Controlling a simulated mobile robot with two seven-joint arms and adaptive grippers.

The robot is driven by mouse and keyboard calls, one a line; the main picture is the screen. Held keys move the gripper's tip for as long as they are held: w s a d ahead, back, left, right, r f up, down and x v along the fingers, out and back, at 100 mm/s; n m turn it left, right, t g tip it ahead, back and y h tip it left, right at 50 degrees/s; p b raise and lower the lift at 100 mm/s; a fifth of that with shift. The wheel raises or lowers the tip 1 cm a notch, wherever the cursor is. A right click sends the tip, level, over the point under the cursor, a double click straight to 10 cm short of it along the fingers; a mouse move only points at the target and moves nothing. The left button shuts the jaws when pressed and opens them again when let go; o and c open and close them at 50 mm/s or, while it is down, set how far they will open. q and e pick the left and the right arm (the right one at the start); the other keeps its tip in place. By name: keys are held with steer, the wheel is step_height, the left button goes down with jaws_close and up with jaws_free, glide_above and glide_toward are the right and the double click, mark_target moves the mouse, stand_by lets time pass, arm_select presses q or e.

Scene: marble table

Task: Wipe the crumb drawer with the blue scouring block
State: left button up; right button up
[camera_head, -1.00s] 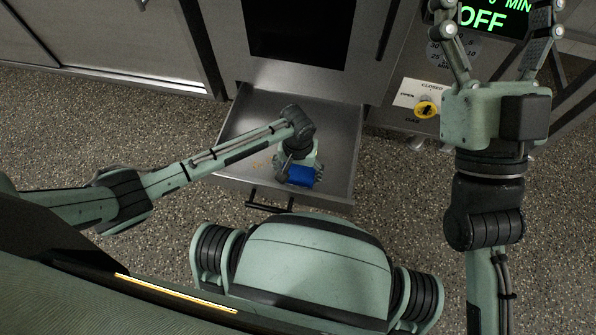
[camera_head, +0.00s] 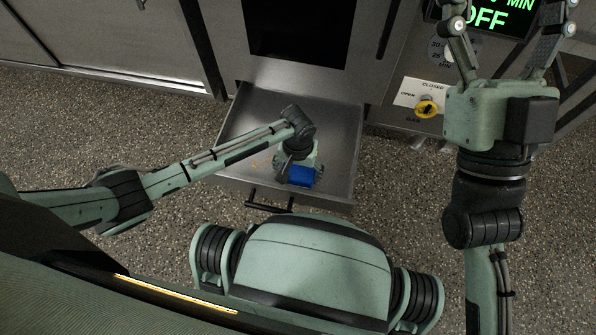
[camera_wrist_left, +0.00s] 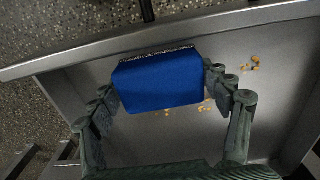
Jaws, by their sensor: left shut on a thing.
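The crumb drawer (camera_head: 337,158) is pulled out below the oven-like unit; its front wall also shows in the left wrist view (camera_wrist_left: 95,48). My left gripper (camera_head: 300,164) is inside the drawer, near its front. It is shut on the blue scouring block (camera_head: 301,176), which fills the space between its fingers in the left wrist view (camera_wrist_left: 158,82). Crumbs (camera_wrist_left: 250,63) lie on the drawer floor beside the block, and a few show just past its edge. Whether the block touches the floor is hard to tell. My right gripper (camera_head: 505,35) is raised at the right, fingers spread and empty.
The drawer handle (camera_head: 266,203) sticks out at the front. A display (camera_head: 490,15) reads OFF above. Speckled floor surrounds the drawer.

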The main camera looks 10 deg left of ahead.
arm_select(q)
steer(key=shift+f+b, duration=0.35)
steer(key=shift+f, duration=0.6)
